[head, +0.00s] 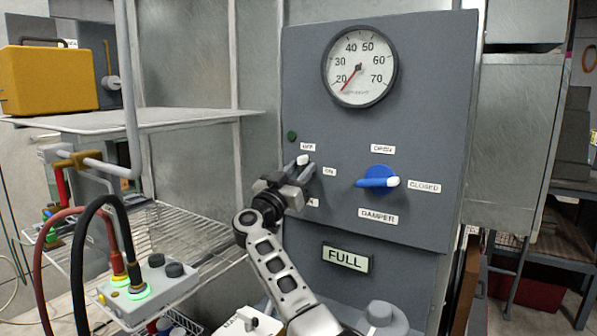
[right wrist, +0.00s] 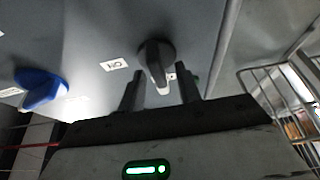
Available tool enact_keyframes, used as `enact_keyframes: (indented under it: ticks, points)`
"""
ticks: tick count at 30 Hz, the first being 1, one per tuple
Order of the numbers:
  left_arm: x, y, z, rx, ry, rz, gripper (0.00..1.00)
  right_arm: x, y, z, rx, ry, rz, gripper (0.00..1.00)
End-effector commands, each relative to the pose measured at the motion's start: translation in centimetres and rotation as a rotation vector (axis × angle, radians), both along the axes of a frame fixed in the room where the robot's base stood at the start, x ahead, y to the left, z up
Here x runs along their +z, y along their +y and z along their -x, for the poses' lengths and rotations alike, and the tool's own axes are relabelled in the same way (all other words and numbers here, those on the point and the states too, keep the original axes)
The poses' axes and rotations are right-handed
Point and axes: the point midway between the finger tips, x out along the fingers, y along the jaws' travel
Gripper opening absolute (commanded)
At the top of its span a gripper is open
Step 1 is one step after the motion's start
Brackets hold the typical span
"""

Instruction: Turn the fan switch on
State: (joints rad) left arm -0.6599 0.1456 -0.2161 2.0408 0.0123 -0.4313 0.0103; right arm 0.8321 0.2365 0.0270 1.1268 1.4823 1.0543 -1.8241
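The fan switch (head: 303,160) is a grey knob with a white tip on the grey panel (head: 430,120). Its tip points up toward the label that seems to read OFF (head: 307,147); the ON label (head: 329,171) is to its right. My right gripper (head: 291,182) is just in front of and below the knob, partly covering it. In the right wrist view the knob (right wrist: 155,58) shows between the two open fingers (right wrist: 160,88), its tip reaching into the gap. I see no finger closed on it. My left gripper is not in view.
A blue damper knob (head: 376,177) with a white tip pointing to CLOSED is right of the switch. A round gauge (head: 359,66) is above and a FULL sign (head: 345,259) below.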

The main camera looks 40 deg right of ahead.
Motion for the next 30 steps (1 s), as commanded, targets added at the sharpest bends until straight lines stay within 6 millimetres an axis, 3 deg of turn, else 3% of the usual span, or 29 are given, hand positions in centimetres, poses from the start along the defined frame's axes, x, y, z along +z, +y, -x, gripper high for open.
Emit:
enact_keyframes:
  ticks: [3, 6, 7, 20, 30]
  points:
    - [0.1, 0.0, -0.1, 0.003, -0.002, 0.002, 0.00, 0.0, 0.0, 0.0, 0.000, 0.000, 0.000, 0.31]
    - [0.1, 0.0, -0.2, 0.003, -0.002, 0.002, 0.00, 0.0, 0.0, 0.0, 0.000, 0.000, 0.001, 0.03]
    - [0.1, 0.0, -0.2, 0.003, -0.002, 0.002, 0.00, 0.0, 0.0, 0.0, 0.000, 0.000, 0.001, 0.00]
    - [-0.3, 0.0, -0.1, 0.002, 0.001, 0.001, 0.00, -0.1, 0.1, 0.0, 0.001, -0.052, -0.015, 0.00]
    - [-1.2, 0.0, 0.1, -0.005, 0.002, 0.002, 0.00, -0.3, 0.1, 0.0, 0.001, -0.288, -0.086, 0.00]
